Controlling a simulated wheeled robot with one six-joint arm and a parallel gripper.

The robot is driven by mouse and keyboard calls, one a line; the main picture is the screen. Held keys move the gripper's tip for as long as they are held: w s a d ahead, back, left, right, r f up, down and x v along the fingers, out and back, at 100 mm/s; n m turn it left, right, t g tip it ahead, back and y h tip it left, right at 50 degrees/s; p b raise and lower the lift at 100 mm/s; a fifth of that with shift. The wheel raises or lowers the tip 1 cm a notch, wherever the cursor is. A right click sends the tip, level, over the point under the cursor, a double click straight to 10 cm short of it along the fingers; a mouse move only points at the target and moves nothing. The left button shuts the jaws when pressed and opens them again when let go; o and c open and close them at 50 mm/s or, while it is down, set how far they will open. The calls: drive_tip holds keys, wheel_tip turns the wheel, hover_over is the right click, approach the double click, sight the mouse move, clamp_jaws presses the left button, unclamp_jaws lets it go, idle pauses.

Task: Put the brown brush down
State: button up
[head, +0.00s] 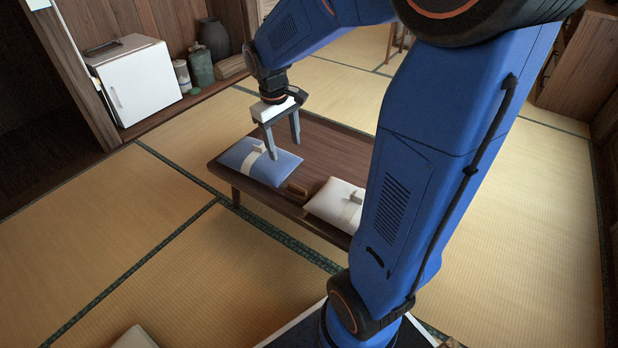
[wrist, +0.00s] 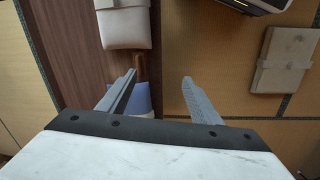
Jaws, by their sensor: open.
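The brown brush (head: 297,189) lies on the low dark wooden table (head: 325,153), between a blue wrapped bundle (head: 250,163) and a pale wrapped bundle (head: 335,203). In the wrist view the brush (wrist: 139,68) shows only in part, close to the left finger, which hides some of it. My gripper (head: 286,150) is open, with its fingers pointing down above the table by the blue bundle. In the wrist view nothing is seen held between the fingertips (wrist: 160,77).
The pale bundle (wrist: 124,27) is at the top of the wrist view. Another pale bundle (wrist: 284,62) lies on the tatami floor. A white fridge (head: 140,80) and several jars stand at the back left. Open tatami surrounds the table.

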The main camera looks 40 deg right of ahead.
drive_tip(key=s+a+r+m+t, duration=0.1)
drive_tip(key=s+a+r+t, duration=0.1)
drive_tip(key=s, duration=0.8)
drive_tip(key=s+a+r+m+t+y, duration=0.1)
drive_tip(key=s+a+r, duration=0.3)
drive_tip(key=s, duration=0.7)
drive_tip(key=shift+r+t, duration=0.15)
drive_tip(key=shift+t, duration=0.75)
drive_tip(key=shift+o, duration=0.5)
